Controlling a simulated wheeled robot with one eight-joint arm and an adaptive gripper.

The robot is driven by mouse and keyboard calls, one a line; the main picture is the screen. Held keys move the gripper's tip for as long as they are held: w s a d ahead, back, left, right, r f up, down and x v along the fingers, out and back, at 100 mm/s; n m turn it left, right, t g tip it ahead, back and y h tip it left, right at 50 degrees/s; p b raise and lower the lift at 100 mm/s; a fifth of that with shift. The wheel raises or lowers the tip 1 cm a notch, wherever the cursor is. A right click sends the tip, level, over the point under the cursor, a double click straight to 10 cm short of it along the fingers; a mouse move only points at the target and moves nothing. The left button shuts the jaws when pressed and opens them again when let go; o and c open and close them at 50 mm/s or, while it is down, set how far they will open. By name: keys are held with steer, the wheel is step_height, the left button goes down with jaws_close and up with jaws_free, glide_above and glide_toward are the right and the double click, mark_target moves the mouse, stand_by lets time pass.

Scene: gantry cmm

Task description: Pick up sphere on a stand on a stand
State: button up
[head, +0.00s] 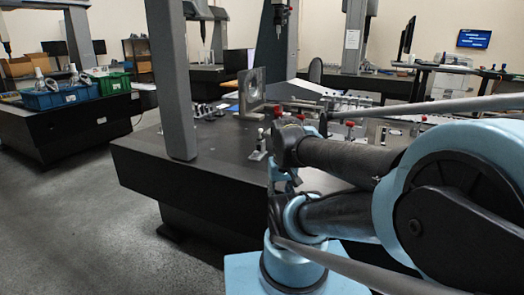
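A small sphere on a stand (259,145), with a pale ball on top of a short stand, appears to be upright on the dark table (140,158), just left of the end of my arm. It is small in the view, so its details are hard to make out. My gripper (284,181) seems to be at the folded end of my arm, close to the table's front edge. Its fingers cannot be made out clearly, and nothing is visibly held. The sphere and the arm look apart in the picture, but their depth gap is unclear.
A grey gantry column (174,80) rises from the table's left part. A grey block with a round hole (251,90) stands behind the sphere. Several red-topped fixtures and metal parts crowd the table's right. Blue (60,97) and green crates sit on another table. Floor is clear at left.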

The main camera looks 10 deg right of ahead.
steer(key=shift+o, duration=0.3)
steer(key=shift+o, duration=0.9)
steer(key=shift+s+r, duration=0.2)
step_height(320, 180, up, 15)
steer(key=m+y, duration=0.4)
steer(key=m, duration=2.1)
glide_above(263, 138)
steer(key=s+d, duration=0.3)
steer(key=d, duration=0.1)
steer(key=x, duration=1)
steer(key=shift+w+a+f, duration=0.1)
steer(key=shift+w+f, duration=0.05)
steer(key=shift+f, duration=0.2)
steer(key=shift+w+x, duration=0.2)
steer(key=shift+x, duration=2.45)
